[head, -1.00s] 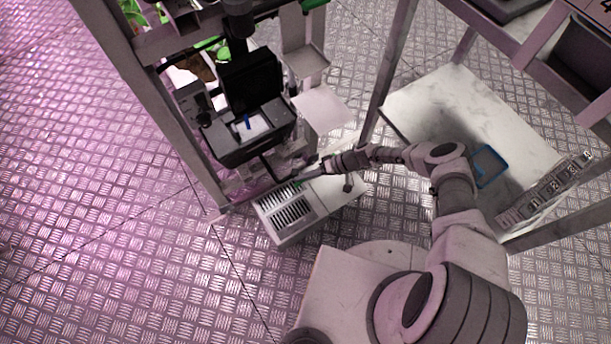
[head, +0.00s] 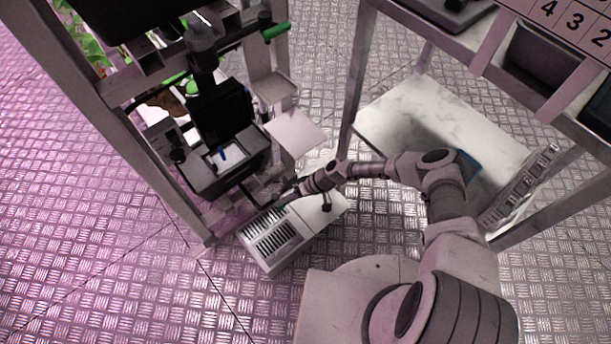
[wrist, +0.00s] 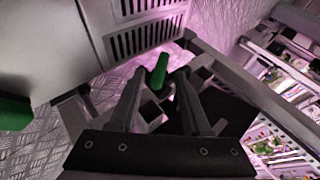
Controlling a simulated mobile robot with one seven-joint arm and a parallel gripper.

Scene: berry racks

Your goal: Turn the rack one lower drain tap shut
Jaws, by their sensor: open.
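A green tap handle (wrist: 159,72) shows in the wrist view, upright in the picture with a slight tilt. My gripper (wrist: 161,82) is open, with one dark finger on each side of the handle's lower end. I cannot tell whether either finger touches it. In the head view my gripper (head: 287,194) is low at the rack's foot, beside a slotted white box, and the lower tap is hidden there. Another green handle (head: 275,31) shows higher on the rack in the head view.
A grey rack post (head: 128,140) and a black container (head: 232,168) are near. A marble-topped shelf (head: 400,105) stands right. Floor at lower left is clear.

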